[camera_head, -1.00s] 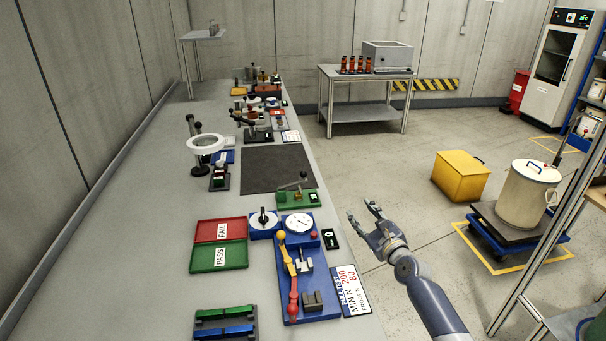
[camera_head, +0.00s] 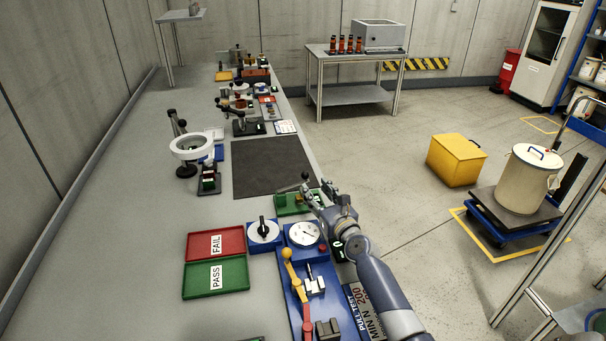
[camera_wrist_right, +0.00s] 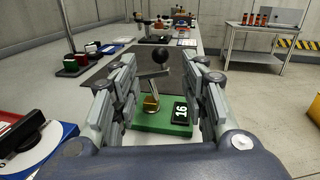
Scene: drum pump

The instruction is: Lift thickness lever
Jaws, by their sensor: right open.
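The thickness gauge has a green base (camera_head: 288,208) at the front edge of the dark mat. Its lever (camera_head: 290,188) is a grey bar ending in a black ball knob (camera_head: 305,175). In the right wrist view, the knob (camera_wrist_right: 160,55) stands ahead between the fingers, above a brass post and beside a black display (camera_wrist_right: 180,112) that seems to read 1.6. My right gripper (camera_head: 319,191) is open and empty, on the near right side of the gauge, partly covering its base in the head view. The fingers appear apart from the lever. My left gripper is not in view.
A blue pull tester (camera_head: 292,285) with a dial and yellow-red lever stands nearer. Red FAIL (camera_head: 230,234) and green PASS (camera_head: 232,286) trays lie left of it. The dark mat (camera_head: 268,165) is bare. A magnifier (camera_head: 190,147) stands farther left.

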